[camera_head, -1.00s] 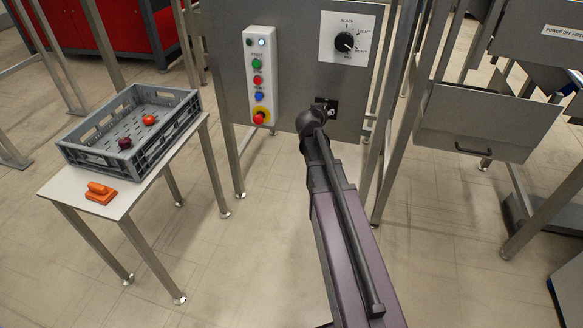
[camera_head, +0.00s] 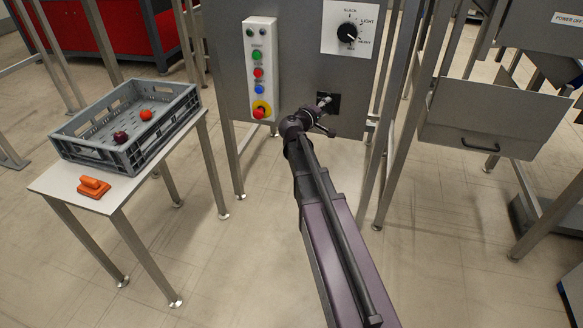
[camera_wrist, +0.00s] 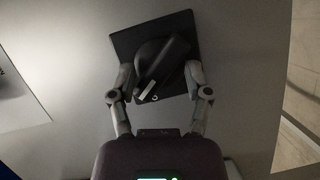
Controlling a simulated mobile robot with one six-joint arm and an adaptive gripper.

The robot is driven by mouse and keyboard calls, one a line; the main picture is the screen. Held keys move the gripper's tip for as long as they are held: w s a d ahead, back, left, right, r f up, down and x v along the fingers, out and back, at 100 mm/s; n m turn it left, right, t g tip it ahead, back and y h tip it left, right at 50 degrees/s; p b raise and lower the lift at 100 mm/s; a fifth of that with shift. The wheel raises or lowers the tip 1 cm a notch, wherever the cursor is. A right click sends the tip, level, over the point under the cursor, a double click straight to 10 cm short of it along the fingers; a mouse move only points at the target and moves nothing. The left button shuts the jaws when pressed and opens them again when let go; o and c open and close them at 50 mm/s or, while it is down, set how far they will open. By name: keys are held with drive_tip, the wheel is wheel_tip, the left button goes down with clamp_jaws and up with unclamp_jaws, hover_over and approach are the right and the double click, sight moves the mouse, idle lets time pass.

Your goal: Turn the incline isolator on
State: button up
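The isolator (camera_head: 334,99) is a black square plate with a rotary handle on the grey panel, below the black selector dial. In the wrist view, its plate (camera_wrist: 126,43) fills the upper middle. Its handle (camera_wrist: 166,68) sits at a slant, with a pale-marked end at lower left. My gripper (camera_wrist: 160,72) is open, with one finger on each side of the handle. Whether the fingers touch it cannot be told. In the head view, my gripper (camera_head: 324,117) is at the isolator and partly covers it. The on/off markings cannot be read.
A button box (camera_head: 261,103) with a red emergency stop is left of the isolator; the selector dial (camera_head: 347,33) is above. A grey crate (camera_head: 75,152) holding two round items and an orange object (camera_head: 93,188) are on a side table. Metal legs stand right of the panel.

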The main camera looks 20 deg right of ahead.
drive_tip(key=shift+f+n+h+b, duration=0.3)
drive_tip(key=shift+n+h+b, duration=0.3)
drive_tip(key=shift+n, duration=0.3)
drive_tip(key=v, duration=1.4)
drive_tip(key=s+m+g+y+p, duration=0.4)
drive_tip(key=s+g+y+p, duration=0.2)
drive_tip(key=s+p, duration=0.4)
drive_tip(key=s+a+r+m+g+y+p, duration=0.2)
drive_tip(key=s+a+g+y+p, duration=0.1)
drive_tip(key=s+a+y+p, duration=0.4)
drive_tip(key=a+p, duration=0.1)
drive_tip(key=p, duration=0.2)
